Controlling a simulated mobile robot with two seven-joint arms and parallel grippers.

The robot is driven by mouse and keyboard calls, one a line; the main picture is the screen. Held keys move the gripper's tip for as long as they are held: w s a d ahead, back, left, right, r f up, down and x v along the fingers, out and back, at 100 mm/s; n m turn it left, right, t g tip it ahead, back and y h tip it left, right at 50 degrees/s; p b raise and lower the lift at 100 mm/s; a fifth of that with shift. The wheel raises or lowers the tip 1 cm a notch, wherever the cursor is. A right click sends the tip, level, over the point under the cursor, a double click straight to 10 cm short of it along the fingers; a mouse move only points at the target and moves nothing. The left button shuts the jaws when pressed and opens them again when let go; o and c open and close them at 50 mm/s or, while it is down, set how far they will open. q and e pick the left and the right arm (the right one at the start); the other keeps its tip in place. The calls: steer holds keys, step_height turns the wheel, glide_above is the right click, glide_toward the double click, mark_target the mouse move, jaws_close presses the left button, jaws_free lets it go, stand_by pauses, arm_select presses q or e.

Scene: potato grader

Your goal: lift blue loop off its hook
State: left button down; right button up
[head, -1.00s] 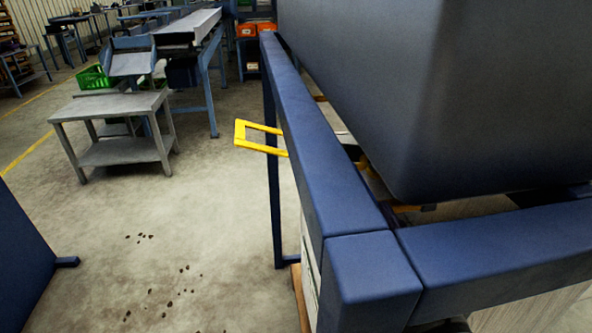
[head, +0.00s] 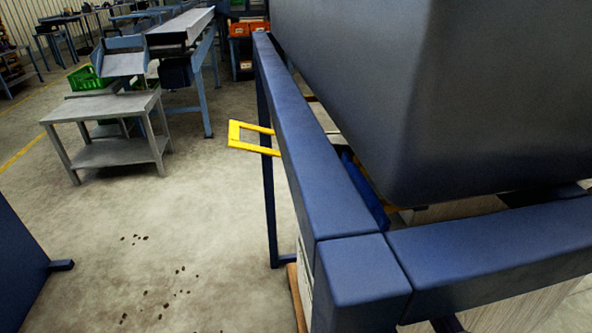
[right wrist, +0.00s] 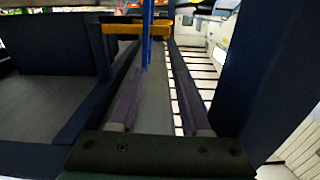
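A thin blue strip, which looks like the blue loop (right wrist: 146,42), hangs upright in the right wrist view. It crosses in front of an orange-yellow bar (right wrist: 122,29) that looks like the hook. My right gripper (right wrist: 156,62) is open, its two purple-grey fingers well apart. The strip's lower end shows between the fingertips; I cannot tell whether it touches them. The loop's top and its seat on the hook are unclear. In the head view a blue piece (head: 366,192) shows under the hopper; I cannot tell whether it is the loop. My left gripper is in neither view.
A blue frame beam (head: 318,165) and front crossbar (head: 490,240) stand close around a large dark hopper (head: 390,70). A yellow bracket (head: 236,134) juts left from the frame.

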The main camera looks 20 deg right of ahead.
steer(key=v, duration=0.9)
steer(key=shift+p, duration=0.35)
stand_by(0.5)
stand_by(0.3)
